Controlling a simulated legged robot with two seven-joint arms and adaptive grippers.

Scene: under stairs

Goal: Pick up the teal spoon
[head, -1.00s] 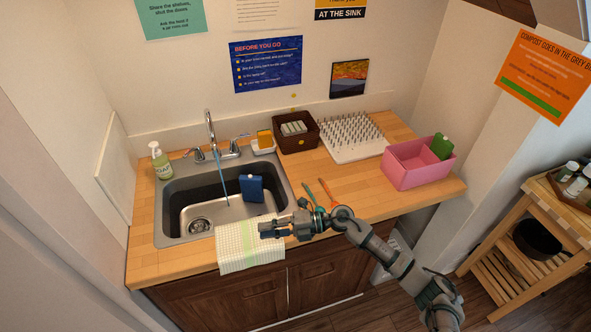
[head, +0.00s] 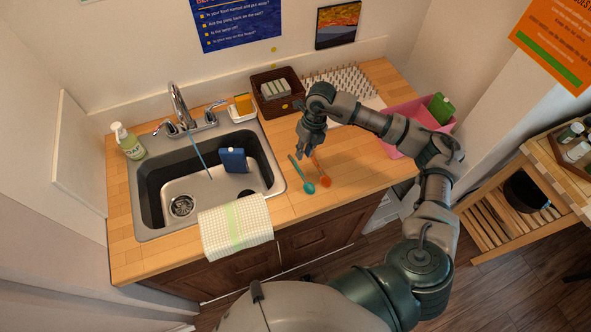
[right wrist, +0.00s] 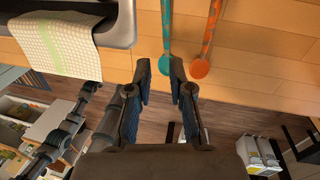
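The teal spoon (head: 304,178) lies on the wooden counter right of the sink, its bowl toward the front edge. An orange spoon (head: 323,176) lies close to its right. My right gripper (head: 308,152) points down over the handle end of the spoons, partly covering them. In the right wrist view my right gripper (right wrist: 161,72) is open and empty, its fingers apart. The teal spoon (right wrist: 166,35) lines up with the gap between them, and the orange spoon (right wrist: 205,55) is outside to the right. My left gripper does not show clearly in either view.
A sink (head: 205,187) with a blue sponge-like block (head: 233,160) is to the left, and a checked towel (head: 236,226) hangs over the front edge. Behind are a brown basket (head: 262,80) and a white pegged rack (head: 368,100). A pink bin (head: 440,126) stands right, partly behind my arm.

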